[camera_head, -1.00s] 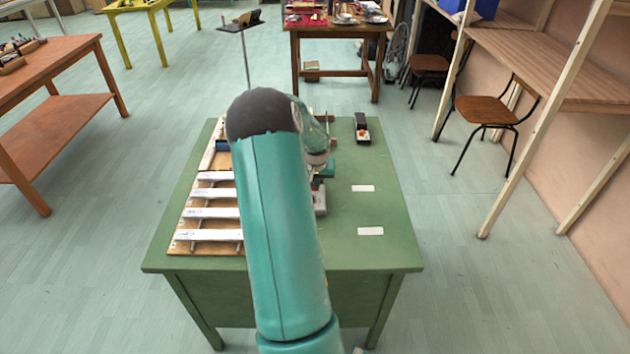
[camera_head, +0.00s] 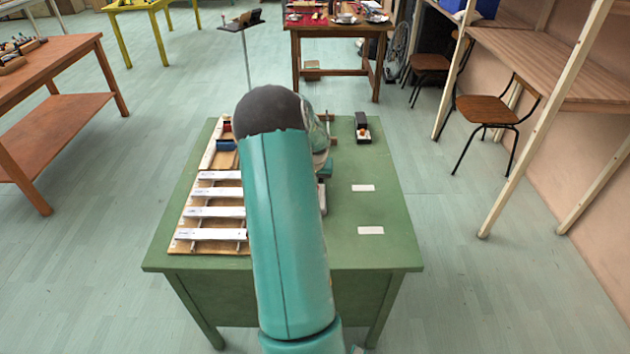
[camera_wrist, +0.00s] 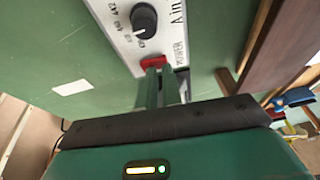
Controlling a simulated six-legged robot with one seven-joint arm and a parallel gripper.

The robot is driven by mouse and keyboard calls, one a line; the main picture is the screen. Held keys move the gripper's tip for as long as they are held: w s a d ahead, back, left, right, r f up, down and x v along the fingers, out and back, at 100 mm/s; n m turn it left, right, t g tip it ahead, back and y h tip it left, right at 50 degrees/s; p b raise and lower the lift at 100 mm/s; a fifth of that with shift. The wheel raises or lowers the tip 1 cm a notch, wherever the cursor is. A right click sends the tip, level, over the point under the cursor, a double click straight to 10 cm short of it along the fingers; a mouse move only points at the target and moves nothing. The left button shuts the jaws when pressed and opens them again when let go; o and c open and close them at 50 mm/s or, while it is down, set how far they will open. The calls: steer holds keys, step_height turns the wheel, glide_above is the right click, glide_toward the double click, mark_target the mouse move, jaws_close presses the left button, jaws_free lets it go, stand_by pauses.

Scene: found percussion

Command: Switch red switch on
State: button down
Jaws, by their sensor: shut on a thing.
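The red switch (camera_wrist: 153,62) sits at the edge of a pale panel (camera_wrist: 135,45) in the wrist view, beside a black knob (camera_wrist: 144,19) with printed marks around it. My gripper (camera_wrist: 159,74) is at the red switch, its two fingers close together with the tips on it. The fingertips partly cover the switch, so its position is hard to tell. In the head view my arm hides the switch and most of the device it belongs to; only a grey edge (camera_head: 322,196) shows at the arm's right.
The green table (camera_head: 390,245) carries a board with several white bars (camera_head: 210,234) at left. A small black device (camera_head: 362,128) stands at the back right, and two white labels (camera_head: 370,230) lie on the clear right side. A brown wooden piece (camera_wrist: 264,45) is beside the panel.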

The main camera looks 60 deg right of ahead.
steer(key=shift+w+a+f, duration=0.25)
steer(key=shift+a+f, duration=0.15)
steer(key=shift+a, duration=0.1)
steer(key=shift+d+r, duration=0.1)
steer(key=shift+r, duration=0.25)
steer(key=d+v, duration=0.2)
steer(key=v, duration=1.1)
steer(key=shift+s+r, duration=0.5)
steer(key=shift+r, duration=0.05)
